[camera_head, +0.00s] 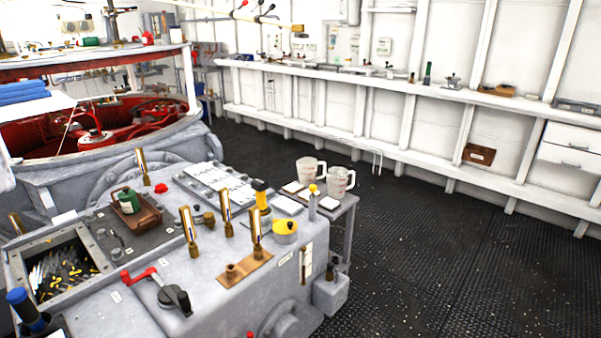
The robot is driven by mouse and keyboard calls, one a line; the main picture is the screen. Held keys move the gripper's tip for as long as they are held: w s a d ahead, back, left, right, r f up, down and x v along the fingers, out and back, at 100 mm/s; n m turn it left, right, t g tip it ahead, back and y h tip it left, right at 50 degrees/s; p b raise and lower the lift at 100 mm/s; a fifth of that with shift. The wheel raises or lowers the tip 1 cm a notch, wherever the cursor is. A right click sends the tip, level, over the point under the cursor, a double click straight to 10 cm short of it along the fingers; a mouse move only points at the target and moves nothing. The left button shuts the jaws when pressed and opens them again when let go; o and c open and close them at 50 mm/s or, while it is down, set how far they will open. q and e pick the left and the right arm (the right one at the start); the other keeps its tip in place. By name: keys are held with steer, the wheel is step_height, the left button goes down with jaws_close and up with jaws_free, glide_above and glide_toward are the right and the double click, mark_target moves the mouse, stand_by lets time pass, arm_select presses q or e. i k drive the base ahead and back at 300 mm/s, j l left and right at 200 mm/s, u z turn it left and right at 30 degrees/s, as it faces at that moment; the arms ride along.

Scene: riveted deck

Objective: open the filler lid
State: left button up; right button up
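A round yellow lid (285,226) with a dark spot on its top sits near the right end of the grey machine console (205,290). It looks like the filler lid and appears to be down, but no label on it is readable. Its hinge or catch cannot be made out. Neither of my grippers shows in this view, so nothing is seen touching the lid.
Upright brass handles (256,238) stand in front of and left of the lid. A small side table (345,208) carries two clear measuring jugs (341,180). The dark deck (440,250) at right is open.

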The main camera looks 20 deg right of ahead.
mark_target(283, 227)
steer(key=i+l+u, duration=0.25)
steer(key=l+u, duration=0.25)
steer(key=l, duration=0.2)
steer(key=i+l+u, duration=0.1)
steer(key=l+u, duration=0.15)
steer(key=l, duration=0.15)
steer(key=i+l+u, duration=0.15)
steer(key=l, duration=1.4)
steer(key=i+l+u, duration=0.1)
steer(key=l, duration=1.45)
steer(key=i+l+u, duration=0.15)
steer(key=l, duration=1.4)
